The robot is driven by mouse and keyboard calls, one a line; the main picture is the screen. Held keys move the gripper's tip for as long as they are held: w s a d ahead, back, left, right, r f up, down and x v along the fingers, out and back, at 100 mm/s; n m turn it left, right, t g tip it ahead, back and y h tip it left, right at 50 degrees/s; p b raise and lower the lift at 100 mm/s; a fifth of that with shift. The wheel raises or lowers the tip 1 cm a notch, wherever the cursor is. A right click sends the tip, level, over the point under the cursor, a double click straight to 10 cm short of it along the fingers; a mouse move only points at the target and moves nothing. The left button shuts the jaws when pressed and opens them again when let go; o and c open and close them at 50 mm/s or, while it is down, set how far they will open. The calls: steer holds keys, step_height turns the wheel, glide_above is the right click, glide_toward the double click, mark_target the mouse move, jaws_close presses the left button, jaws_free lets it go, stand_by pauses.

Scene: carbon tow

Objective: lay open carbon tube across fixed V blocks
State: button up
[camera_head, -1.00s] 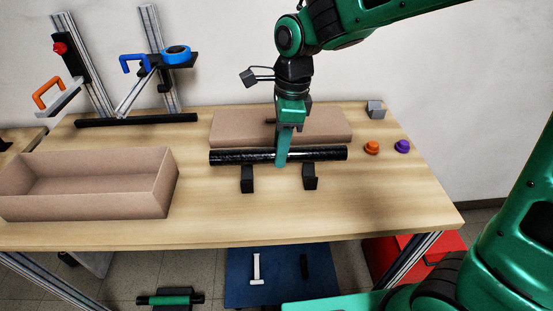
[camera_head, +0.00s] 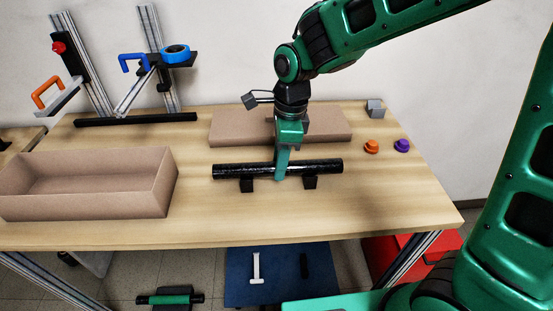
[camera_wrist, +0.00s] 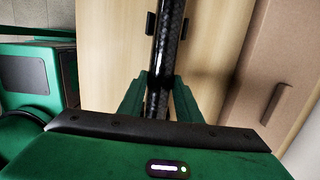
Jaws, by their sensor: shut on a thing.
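The black carbon tube (camera_head: 235,171) lies level from left to right in the head view. My green gripper (camera_head: 282,172) is shut on it near its middle, from above. Two dark V blocks, the left one (camera_head: 247,185) and the right one (camera_head: 310,182), stand on the table at the tube's line. The tube covers their tops in the head view, so I cannot tell whether it touches them. In the wrist view the tube (camera_wrist: 168,40) runs between my gripper's fingers (camera_wrist: 158,95), with the dark blocks (camera_wrist: 150,24) on either side of it. The tube's ends are hidden there.
A closed-looking brown box (camera_head: 235,128) lies behind the tube. An open brown box (camera_head: 85,212) stands at the left. Orange (camera_head: 371,146) and purple (camera_head: 402,145) plugs and a grey block (camera_head: 375,107) sit at the right. The table front is clear.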

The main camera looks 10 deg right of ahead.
steer(key=o, duration=1.2)
steer(key=shift+c, duration=0.2)
step_height(320, 180, up, 13)
steer(key=d, duration=0.1)
steer(key=shift+d, duration=0.2)
steer(key=s+d+f+n, duration=0.1)
steer(key=s+d+n, duration=0.15)
steer(key=d, duration=0.75)
steer(key=s+d+f+n, duration=0.1)
steer(key=s+d+n, duration=0.15)
steer(key=d, duration=0.75)
steer(key=s+d+f+n, duration=0.3)
steer(key=s+d, duration=0.3)
steer(key=s, duration=0.2)
steer(key=s+d+f+n+h, duration=0.1)
steer(key=s+d+f+n, duration=0.1)
steer(key=s+d+n, duration=0.2)
steer(key=s+d, duration=0.3)
steer(key=s, duration=0.1)
steer(key=shift+f, duration=0.4)
